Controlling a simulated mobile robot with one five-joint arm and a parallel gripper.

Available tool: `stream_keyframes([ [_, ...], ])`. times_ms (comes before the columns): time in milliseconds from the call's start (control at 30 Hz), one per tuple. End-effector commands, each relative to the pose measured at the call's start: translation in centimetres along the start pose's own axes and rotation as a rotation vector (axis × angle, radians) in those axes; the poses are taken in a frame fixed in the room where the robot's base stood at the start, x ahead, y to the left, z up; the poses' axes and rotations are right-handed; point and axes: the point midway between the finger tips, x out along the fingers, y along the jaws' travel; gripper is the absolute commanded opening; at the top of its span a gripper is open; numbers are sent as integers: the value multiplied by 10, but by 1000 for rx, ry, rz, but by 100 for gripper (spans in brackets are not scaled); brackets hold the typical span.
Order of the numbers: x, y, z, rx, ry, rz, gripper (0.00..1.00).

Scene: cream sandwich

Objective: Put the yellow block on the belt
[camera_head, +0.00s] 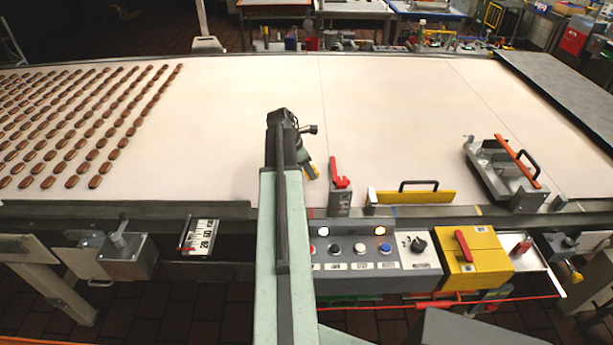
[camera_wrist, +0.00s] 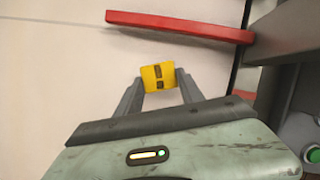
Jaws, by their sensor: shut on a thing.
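The yellow block (camera_wrist: 158,77) has dark marks on its face and sits between the two grey fingers of my gripper (camera_wrist: 158,92) in the wrist view. My gripper is shut on it. In the head view, a small yellow part of the block (camera_head: 314,169) shows beside my gripper (camera_head: 309,168), most of which is hidden by my arm. The belt (camera_head: 225,130) is the wide pale surface across the head view, and it also fills the left of the wrist view (camera_wrist: 60,70). The block is over the belt near its front edge. I cannot tell whether it touches the belt.
A red lever (camera_head: 339,172) stands close to the right of my gripper; its red bar (camera_wrist: 180,27) crosses the wrist view. A yellow plate with a handle (camera_head: 410,197) and a metal device (camera_head: 500,175) lie further right. Rows of brown biscuits (camera_head: 90,120) cover the belt's left.

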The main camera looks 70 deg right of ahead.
Motion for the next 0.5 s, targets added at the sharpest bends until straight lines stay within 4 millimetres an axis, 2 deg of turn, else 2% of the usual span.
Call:
stream_keyframes([
  [33, 20, -2, -7, 2, 0, -1, 0],
  [100, 30, -2, -10, 4, 0, -2, 0],
  [367, 28, -2, -10, 3, 0, -1, 0],
  [500, 33, -2, -10, 6, 0, -2, 0],
])
